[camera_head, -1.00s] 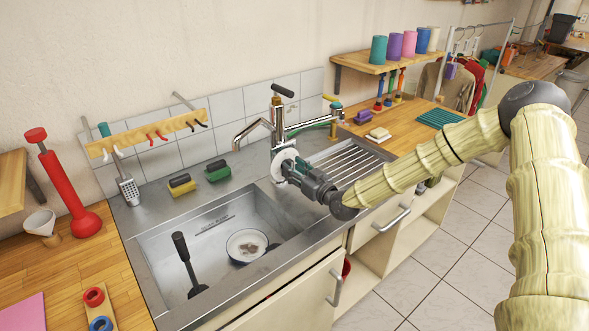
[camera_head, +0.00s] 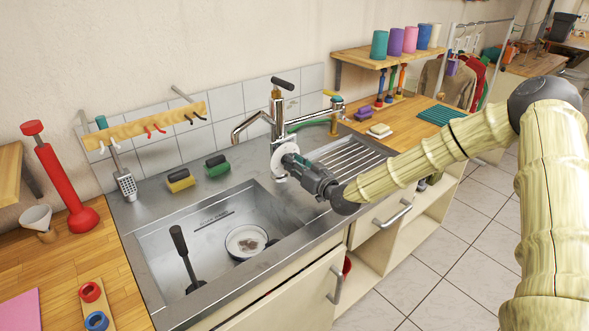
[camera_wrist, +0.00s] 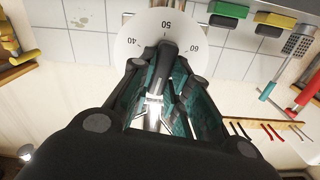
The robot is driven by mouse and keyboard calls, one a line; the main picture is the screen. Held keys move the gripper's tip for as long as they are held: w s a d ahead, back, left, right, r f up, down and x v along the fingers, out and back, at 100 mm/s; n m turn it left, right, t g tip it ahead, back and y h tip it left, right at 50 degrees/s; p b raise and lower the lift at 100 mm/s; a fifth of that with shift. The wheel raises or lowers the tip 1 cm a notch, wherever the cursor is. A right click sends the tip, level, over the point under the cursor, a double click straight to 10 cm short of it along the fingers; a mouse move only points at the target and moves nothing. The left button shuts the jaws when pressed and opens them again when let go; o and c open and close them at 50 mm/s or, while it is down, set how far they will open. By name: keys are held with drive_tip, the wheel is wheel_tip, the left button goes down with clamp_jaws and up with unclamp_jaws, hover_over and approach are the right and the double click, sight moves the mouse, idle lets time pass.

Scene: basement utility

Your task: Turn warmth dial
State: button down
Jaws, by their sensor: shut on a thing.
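The warmth dial (camera_head: 281,163) is a round white disc on the front of the chrome tap at the sink. In the wrist view the dial (camera_wrist: 209,48) shows the marks 40, 50 and 60, with 50 near the top. A dark knob (camera_wrist: 170,57) stands out from its middle. My gripper (camera_head: 298,166) reaches the dial from the right. In the wrist view my gripper (camera_wrist: 166,72) has its fingers shut on the dark knob, which they partly hide. The tap (camera_head: 268,118) has a spout to the left and a dark-topped lever above.
The steel sink (camera_head: 160,262) below holds a bowl (camera_head: 246,241) and a dark-handled tool (camera_head: 183,255). A yellow sponge (camera_head: 180,180) and a green sponge (camera_head: 217,166) lie behind it. A hook rail (camera_head: 150,126) hangs on the tiles. A drainboard (camera_head: 350,156) is at the right.

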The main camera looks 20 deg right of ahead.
drive_tip(key=m+b, duration=0.3)
drive_tip(key=b, duration=0.1)
drive_tip(key=m+b, duration=0.2)
drive_tip(key=shift+d+f+m, duration=0.2)
drive_tip(key=shift+f+m, duration=0.1)
drive_tip(key=m+b, duration=0.6)
drive_tip(key=shift+w+d+f+b, duration=0.1)
drive_tip(key=shift+f+b, duration=0.05)
drive_tip(key=shift+b, duration=0.2)
drive_tip(key=m+b, duration=0.6)
drive_tip(key=b, duration=0.1)
drive_tip(key=shift+f+m, duration=0.15)
drive_tip(key=shift+m, duration=0.15)
drive_tip(key=m+b, duration=0.3)
drive_tip(key=shift+m+b, duration=0.3)
drive_tip(key=shift+b, duration=0.1)
drive_tip(key=shift+r, duration=0.2)
drive_tip(key=c, duration=1.4)
unclamp_jaws()
drive_tip(key=shift+o, duration=0.2)
